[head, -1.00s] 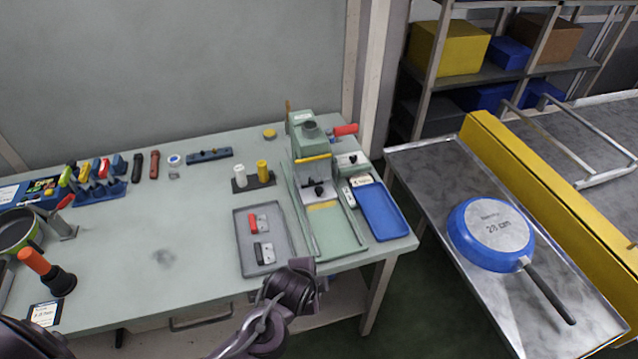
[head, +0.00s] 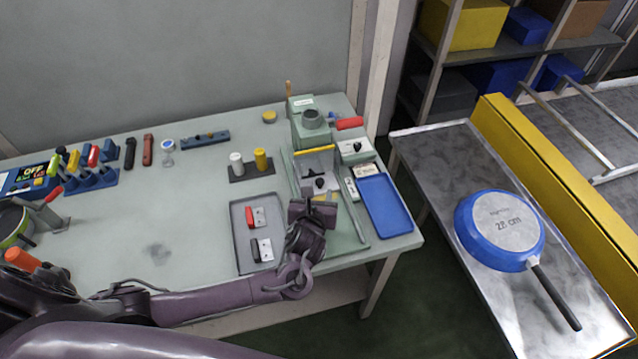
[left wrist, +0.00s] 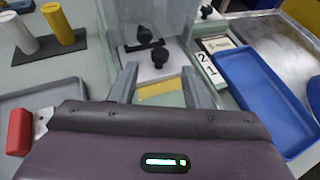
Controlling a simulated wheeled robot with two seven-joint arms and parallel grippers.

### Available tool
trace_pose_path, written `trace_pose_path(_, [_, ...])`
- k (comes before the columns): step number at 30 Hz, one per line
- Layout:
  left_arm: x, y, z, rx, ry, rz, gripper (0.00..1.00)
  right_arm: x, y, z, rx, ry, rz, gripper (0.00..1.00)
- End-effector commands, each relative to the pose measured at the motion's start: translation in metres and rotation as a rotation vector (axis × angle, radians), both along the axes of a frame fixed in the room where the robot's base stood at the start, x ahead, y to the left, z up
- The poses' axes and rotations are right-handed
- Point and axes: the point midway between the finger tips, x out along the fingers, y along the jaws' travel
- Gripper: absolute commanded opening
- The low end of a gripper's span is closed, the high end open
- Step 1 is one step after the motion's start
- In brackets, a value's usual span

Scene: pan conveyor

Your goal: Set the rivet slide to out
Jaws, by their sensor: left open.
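The green rivet press (head: 312,130) stands at the back right of the bench. At its foot, a light slide plate with a black knob (head: 319,183) lies between two rails; I take this for the rivet slide. The knob also shows in the left wrist view (left wrist: 159,57), behind a clear guard. A yellow strip (left wrist: 160,88) lies just in front of the plate. My left gripper (head: 314,204) is over the front of the rails. Its fingers (left wrist: 160,80) are open and empty, pointing at the knob, apparently apart from it. My right gripper is not in view.
A grey tray (head: 240,225) with red and black handles lies left of the rails. A blue tray (head: 384,205) lies right. White and yellow posts (head: 261,159) stand behind left. A blue pan (head: 500,230) rests on the metal table. The bench middle is clear.

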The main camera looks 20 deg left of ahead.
Motion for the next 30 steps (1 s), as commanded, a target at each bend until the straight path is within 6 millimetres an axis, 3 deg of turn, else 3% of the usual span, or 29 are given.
trace_pose_path(3, [0.020, 0.004, -0.007, -0.001, -0.001, 0.003, 0.43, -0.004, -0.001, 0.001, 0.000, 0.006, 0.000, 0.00])
trace_pose_path(9, [0.038, 0.008, -0.015, -0.004, -0.001, 0.002, 0.43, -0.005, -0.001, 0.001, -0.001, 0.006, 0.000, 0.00])
trace_pose_path(20, [0.042, 0.008, -0.018, -0.004, 0.001, 0.001, 0.42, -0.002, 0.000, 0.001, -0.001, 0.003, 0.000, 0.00])
trace_pose_path(30, [0.042, 0.008, -0.018, -0.005, 0.002, 0.001, 0.00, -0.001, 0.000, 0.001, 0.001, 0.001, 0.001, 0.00])
